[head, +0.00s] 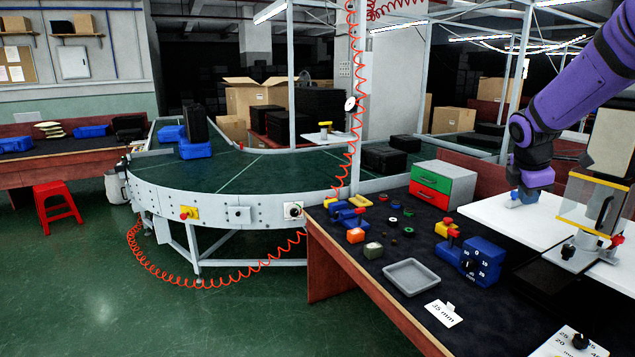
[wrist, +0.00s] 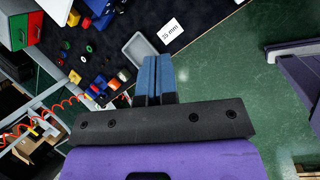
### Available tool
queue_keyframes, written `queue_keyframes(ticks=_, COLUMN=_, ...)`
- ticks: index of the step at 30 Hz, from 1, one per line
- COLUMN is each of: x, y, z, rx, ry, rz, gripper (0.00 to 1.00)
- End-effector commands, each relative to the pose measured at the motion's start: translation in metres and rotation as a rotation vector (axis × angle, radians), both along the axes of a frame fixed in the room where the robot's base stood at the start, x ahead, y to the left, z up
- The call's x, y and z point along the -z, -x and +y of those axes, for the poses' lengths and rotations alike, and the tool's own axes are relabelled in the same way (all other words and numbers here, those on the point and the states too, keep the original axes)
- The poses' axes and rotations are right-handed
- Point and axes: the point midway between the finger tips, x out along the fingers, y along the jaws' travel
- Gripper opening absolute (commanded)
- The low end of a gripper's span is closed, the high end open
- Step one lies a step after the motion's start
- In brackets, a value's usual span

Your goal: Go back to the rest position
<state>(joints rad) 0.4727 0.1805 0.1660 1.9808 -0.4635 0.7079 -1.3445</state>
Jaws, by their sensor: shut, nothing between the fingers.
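My gripper (wrist: 152,72) shows in the wrist view with its two blue fingers together and nothing between them. In the head view my purple arm comes in from the upper right, and my gripper (head: 523,198) points down in front of the white tabletop at right. It is apart from the loose parts on the dark workbench (head: 385,285). In the wrist view the grey tray (wrist: 131,48) and the "35 mm" card (wrist: 171,31) lie beyond the fingertips.
The curved conveyor (head: 225,178) carries blue bins and black cases. The workbench holds a grey tray (head: 411,277), a red-green drawer box (head: 443,183), a blue dial block (head: 482,262) and several small parts. A red coiled hose hangs by the post. Green floor lies open at left.

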Motion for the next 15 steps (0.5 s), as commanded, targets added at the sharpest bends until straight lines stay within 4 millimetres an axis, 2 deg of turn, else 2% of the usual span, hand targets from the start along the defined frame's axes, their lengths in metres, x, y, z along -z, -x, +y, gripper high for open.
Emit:
queue_keyframes(ticks=1, x=-0.014, y=0.011, z=0.016, rx=0.046, ry=-0.014, rz=-0.034, gripper=0.0)
queue_keyframes(ticks=6, x=-0.047, y=0.053, z=0.063, rx=0.238, ry=-0.089, rz=-0.141, gripper=0.0)
queue_keyframes(ticks=15, x=-0.082, y=0.138, z=0.133, rx=0.57, ry=-0.272, rz=-0.309, gripper=0.0)
